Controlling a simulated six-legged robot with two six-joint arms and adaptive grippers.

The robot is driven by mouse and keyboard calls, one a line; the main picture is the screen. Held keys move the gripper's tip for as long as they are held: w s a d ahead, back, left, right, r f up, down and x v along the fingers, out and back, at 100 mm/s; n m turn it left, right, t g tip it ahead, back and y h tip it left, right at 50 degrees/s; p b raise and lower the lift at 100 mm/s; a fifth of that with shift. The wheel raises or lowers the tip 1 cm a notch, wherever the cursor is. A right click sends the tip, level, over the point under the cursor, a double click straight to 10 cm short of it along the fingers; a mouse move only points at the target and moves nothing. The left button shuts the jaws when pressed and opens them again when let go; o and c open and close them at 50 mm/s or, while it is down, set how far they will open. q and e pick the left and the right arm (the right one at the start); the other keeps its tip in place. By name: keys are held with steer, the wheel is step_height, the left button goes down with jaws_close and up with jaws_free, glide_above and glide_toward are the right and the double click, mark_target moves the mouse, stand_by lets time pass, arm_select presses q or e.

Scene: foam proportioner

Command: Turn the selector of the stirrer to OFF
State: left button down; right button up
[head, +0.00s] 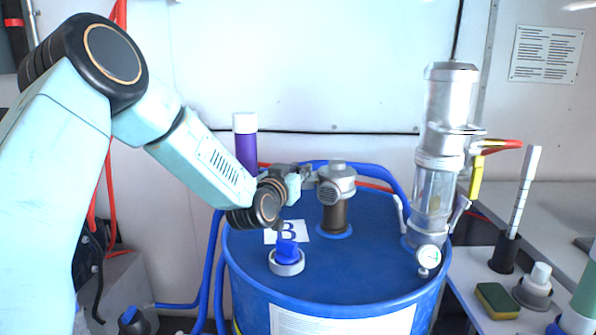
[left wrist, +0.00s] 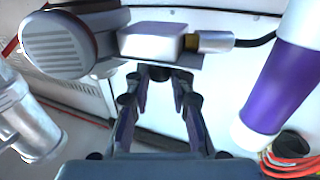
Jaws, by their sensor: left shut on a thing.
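The stirrer (head: 336,188) stands upright on the blue drum, with a grey ribbed motor head on a dark shaft housing. Its motor (left wrist: 62,45) fills the upper left of the left wrist view, beside a pale box (left wrist: 155,42) with a brass cable fitting. My left gripper (head: 304,178) reaches in from the left to the motor's left side. In the left wrist view its fingertips (left wrist: 160,74) come together at the box's lower edge, shut on the selector. The selector is mostly hidden by the fingertips, and its setting cannot be read. My right gripper is not in view.
The blue drum (head: 335,270) carries a blue-capped bung (head: 287,258), a label "B" and a tall metal pump (head: 437,150) at right. A purple cylinder (head: 246,145) stands behind my left gripper. A sponge (head: 497,300) lies on the right bench.

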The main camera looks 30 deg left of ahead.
arm_select(q)
steer(key=shift+d+y, duration=0.1)
steer(key=shift+y, duration=0.2)
steer(key=n+y, duration=0.1)
steer(key=n+g+y, duration=0.1)
steer(key=y, duration=0.1)
steer(key=n+y+p, duration=0.1)
steer(key=shift+w+d+r+g+y, duration=0.2)
steer(key=shift+d+g+y, duration=0.1)
steer(key=shift+g+y, duration=0.1)
steer(key=shift+w+d+n+g+y+p, duration=0.1)
steer(key=shift+n+g+y+p, duration=0.6)
steer(key=shift+n+g+y, duration=0.6)
steer(key=shift+w+d+n+g+y+p, duration=0.1)
steer(key=shift+n+g+y+p, duration=0.6)
steer(key=shift+n+g+y, duration=0.6)
steer(key=shift+a+n+y, duration=0.1)
steer(key=shift+n+y, duration=0.2)
steer(key=shift+y, duration=0.2)
steer(key=c, duration=1.6)
jaws_free()
steer(key=o, duration=0.5)
steer(key=shift+a+f, duration=0.1)
steer(key=shift+f, duration=0.1)
steer(key=shift+c, duration=0.2)
